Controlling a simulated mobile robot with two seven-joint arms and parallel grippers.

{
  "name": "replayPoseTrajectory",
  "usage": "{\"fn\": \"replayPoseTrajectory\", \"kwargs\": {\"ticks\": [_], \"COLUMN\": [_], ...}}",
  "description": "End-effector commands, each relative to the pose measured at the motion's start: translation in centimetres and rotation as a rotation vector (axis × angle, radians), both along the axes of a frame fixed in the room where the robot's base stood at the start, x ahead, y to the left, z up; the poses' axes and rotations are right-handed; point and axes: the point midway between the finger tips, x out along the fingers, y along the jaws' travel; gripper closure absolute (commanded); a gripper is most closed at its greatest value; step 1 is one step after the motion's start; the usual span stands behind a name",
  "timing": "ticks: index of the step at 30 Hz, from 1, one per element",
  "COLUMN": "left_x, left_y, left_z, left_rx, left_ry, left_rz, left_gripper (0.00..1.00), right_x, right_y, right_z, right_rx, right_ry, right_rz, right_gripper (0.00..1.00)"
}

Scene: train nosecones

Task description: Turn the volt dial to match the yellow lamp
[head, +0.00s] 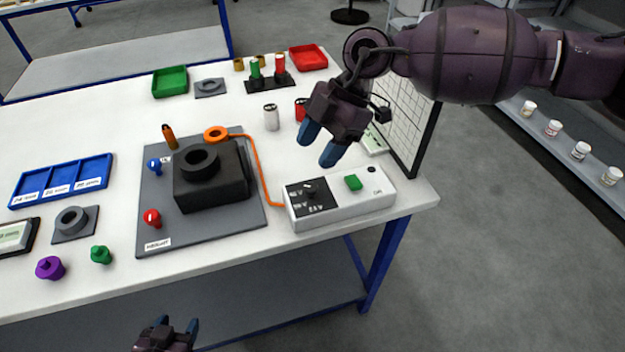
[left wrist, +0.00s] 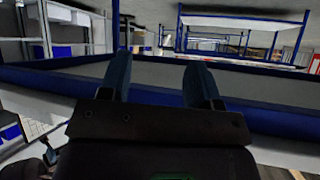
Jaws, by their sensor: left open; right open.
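The volt dial (head: 309,192) is a small dark knob on the black panel at the left end of a white tester box (head: 340,205), near the table's front right. Small white markings surround it; its exact setting is too small to read. A green button (head: 353,182) and a small dark round spot are on the same box. I cannot make out a lit yellow lamp. My right gripper (head: 320,145) is open and empty, above and behind the box, fingers pointing down. My left gripper (head: 177,323) is open and empty, low in front of the table; its fingers show in the left wrist view (left wrist: 160,75).
An orange cable (head: 262,170) runs from the box to an orange ring by a black block (head: 210,185) on a grey mat. A gridded panel (head: 405,120) stands upright behind the box. Blue tray (head: 62,181) and loose pegs lie to the left.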

Motion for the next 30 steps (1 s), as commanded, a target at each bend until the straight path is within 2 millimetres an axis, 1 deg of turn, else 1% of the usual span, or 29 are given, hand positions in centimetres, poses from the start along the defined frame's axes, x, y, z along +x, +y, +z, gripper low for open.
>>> {"fn": "replayPoseTrajectory", "kwargs": {"ticks": [1,4,7,10,14,21,24,27,30], "left_x": [0.0,0.0,0.0,-0.1,-0.1,-0.1,0.0,0.1,0.1], "left_y": [0.0,0.0,0.0,0.0,0.0,-0.1,-0.2,-0.2,-0.2], "left_z": [0.0,0.0,-0.1,-0.2,-0.5,-0.8,-0.7,-0.9,-1.0], "left_rx": [0.0,0.0,0.0,0.0,0.0,-0.001,-0.002,-0.001,-0.002], "left_ry": [0.0,0.0,0.001,0.003,0.006,0.006,0.003,0.003,0.005], "left_rz": [0.0,0.0,0.0,0.0,0.0,-0.001,-0.002,-0.004,-0.004], "left_gripper": [0.43,0.43,0.43,0.43,0.43,0.43,0.43,0.43,0.43], "right_x": [0.8,1.7,2.0,1.9,1.5,0.6,0.3,0.0,-0.1], "right_y": [-0.9,-2.2,-2.6,-2.5,-1.9,-0.5,-0.1,0.3,0.6], "right_z": [0.4,0.9,0.9,0.3,-1.4,-5.3,-6.7,-7.8,-8.5], "right_rx": [-0.054,-0.126,-0.155,-0.16,-0.158,-0.156,-0.154,-0.156,-0.154], "right_ry": [-0.016,-0.032,-0.037,-0.037,-0.033,-0.034,-0.033,-0.034,-0.034], "right_rz": [-0.016,-0.039,-0.049,-0.051,-0.048,-0.048,-0.047,-0.047,-0.049], "right_gripper": [0.45,0.45,0.45,0.45,0.45,0.45,0.45,0.45,0.45]}}
